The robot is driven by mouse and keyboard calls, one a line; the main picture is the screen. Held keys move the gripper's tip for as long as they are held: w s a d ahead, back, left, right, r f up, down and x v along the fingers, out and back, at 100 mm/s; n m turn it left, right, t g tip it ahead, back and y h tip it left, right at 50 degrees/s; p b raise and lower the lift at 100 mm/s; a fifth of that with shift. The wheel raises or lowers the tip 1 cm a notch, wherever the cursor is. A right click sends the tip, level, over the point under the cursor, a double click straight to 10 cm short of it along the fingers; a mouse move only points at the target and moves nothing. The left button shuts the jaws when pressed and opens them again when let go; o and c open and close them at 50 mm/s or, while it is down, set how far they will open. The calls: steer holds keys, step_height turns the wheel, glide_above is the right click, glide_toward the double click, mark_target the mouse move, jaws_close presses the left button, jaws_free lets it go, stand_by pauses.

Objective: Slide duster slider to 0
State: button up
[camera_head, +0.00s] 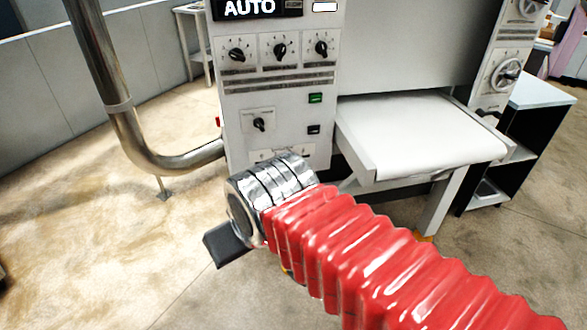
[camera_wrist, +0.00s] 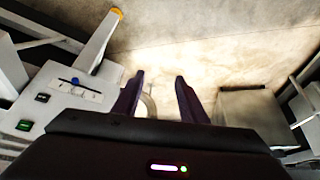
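In the wrist view, the white control panel is at the left, seen upside down. A pale slider strip (camera_wrist: 88,93) with a small blue knob (camera_wrist: 75,82) sits on it, and I take this to be the duster slider. In the head view, a pale slider strip (camera_head: 262,156) shows low on the panel, partly hidden by my arm. Its setting is too small to read. My gripper (camera_wrist: 159,76) is open, with two dark purple fingers apart and nothing between them. It is to the right of the slider in the wrist view, not touching it.
The panel also has a green button (camera_head: 315,98), a black button (camera_head: 313,129), a lower knob (camera_head: 260,124) and three upper dials (camera_head: 280,50). A metal pipe (camera_head: 180,156) bends in at the left. A white sheeter table (camera_head: 415,128) stands at the right. The left floor is clear.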

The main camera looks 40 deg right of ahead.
steer(key=shift+o, duration=0.3)
steer(key=w+d+f+m+t, duration=0.1)
steer(key=w+d+f, duration=0.1)
steer(key=w, duration=0.5)
steer(key=w+d+f+t+h, duration=0.1)
steer(key=w+d+f, duration=0.1)
steer(key=w+d, duration=0.3)
steer(key=shift+w+d+m+t+h, duration=0.3)
steer(key=shift+w+m+t, duration=0.1)
steer(key=shift+w, duration=0.65)
steer(key=w+d+f+m+t+h, duration=0.1)
steer(key=w+d+f+t+h, duration=0.1)
steer(key=w+d+f, duration=0.5)
steer(key=w+d+f+m+t+h, duration=0.1)
steer(key=w+d+f+m+t, duration=0.2)
steer(key=d, duration=0.6)
steer(key=s+d+f+m+t+h, duration=0.1)
steer(key=s+d+f+t+h, duration=0.1)
steer(key=s+d+f, duration=0.3)
step_height(320, 180, down, 3)
steer(key=shift+d+r+m+t+h, duration=0.1)
steer(key=shift+d+m+t+h, duration=0.3)
steer(key=shift+d, duration=0.4)
steer(key=shift+w+d, duration=0.1)
